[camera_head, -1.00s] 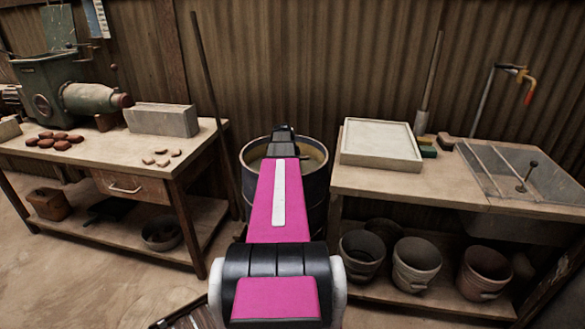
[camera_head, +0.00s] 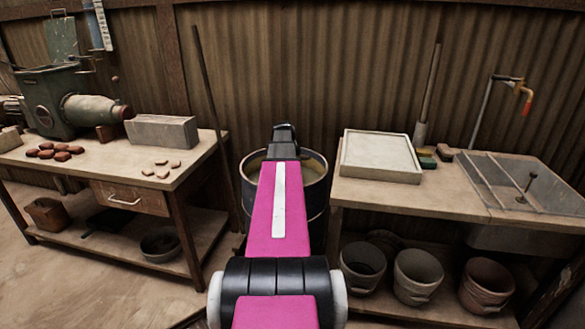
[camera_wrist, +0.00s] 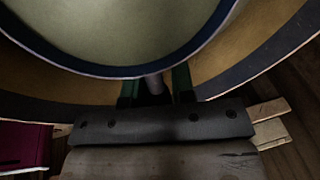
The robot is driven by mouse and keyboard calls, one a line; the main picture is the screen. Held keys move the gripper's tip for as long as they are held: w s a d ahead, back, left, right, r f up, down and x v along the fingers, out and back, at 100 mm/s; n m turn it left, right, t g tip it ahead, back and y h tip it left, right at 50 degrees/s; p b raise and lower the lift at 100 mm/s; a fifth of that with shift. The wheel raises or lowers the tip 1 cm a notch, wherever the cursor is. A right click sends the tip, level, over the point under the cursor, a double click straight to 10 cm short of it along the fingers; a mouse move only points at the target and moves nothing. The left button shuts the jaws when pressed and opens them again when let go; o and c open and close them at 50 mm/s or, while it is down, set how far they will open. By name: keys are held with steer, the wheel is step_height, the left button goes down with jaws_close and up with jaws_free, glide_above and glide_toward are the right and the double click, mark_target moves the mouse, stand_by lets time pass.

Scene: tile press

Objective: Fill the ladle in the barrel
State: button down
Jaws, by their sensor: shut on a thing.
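In the head view the barrel (camera_head: 316,205) stands between the two tables, with a dull yellowish content inside its rim. My arm reaches over it and hides much of its opening. In the wrist view my gripper (camera_wrist: 154,88) has green fingers shut on a short grey handle (camera_wrist: 153,84). The handle leads to the ladle (camera_wrist: 120,72), a large round bowl with a blue rim and a pale grey-green inside. I cannot tell whether that is liquid or bare bowl. Behind it show the barrel's dark rim (camera_wrist: 248,80) and yellow-brown inside. The ladle is hidden in the head view.
The left table (camera_head: 95,165) carries a green machine (camera_head: 65,105), a grey block (camera_head: 162,131) and reddish lumps. The right table (camera_head: 400,193) carries a white tray (camera_head: 381,155) and a sink (camera_head: 515,180). Buckets (camera_head: 417,277) stand beneath it. A pole (camera_head: 208,100) leans close left of the barrel.

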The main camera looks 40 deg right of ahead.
steer(key=shift+s+d+r, duration=0.1)
steer(key=shift+r, duration=4.2)
